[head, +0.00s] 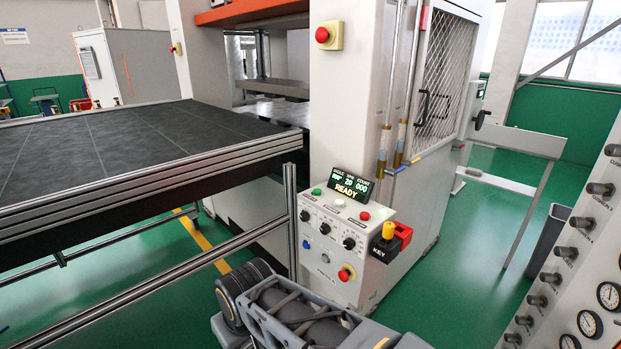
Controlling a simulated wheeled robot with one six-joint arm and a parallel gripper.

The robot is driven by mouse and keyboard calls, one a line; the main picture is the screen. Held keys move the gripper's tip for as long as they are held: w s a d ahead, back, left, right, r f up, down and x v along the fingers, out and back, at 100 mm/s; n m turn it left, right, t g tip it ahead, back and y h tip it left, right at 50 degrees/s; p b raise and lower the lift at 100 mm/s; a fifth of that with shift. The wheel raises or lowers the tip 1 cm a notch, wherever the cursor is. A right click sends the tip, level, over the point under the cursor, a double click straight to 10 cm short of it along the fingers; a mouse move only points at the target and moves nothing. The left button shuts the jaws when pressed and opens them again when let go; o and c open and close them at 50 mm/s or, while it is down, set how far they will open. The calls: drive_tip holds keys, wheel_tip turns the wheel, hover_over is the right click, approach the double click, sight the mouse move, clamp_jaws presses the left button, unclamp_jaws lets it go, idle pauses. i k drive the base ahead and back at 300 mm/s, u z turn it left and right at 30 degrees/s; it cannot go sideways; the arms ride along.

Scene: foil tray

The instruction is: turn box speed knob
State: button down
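The control box (335,262) is a light grey panel at the foot of the press column, in the middle of the head view. Three black knobs sit in a slanting row on its face: a left knob (305,216), a middle knob (325,228) and a right knob (349,243). Their labels are too small to read, so I cannot tell which is the speed knob. A lit display (350,187) on top reads READY, with 20 and 000 above. My grey arm is folded in front, below the box. No gripper fingers show, and nothing of mine touches the knobs.
A red emergency button (346,273) is low on the box. A yellow key piece with a red block (398,235) juts from its right side. A dark table (110,140) with metal rails stands left. A gauge panel (590,260) stands right.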

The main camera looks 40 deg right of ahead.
sight(325, 229)
drive_tip(key=z, duration=1.1)
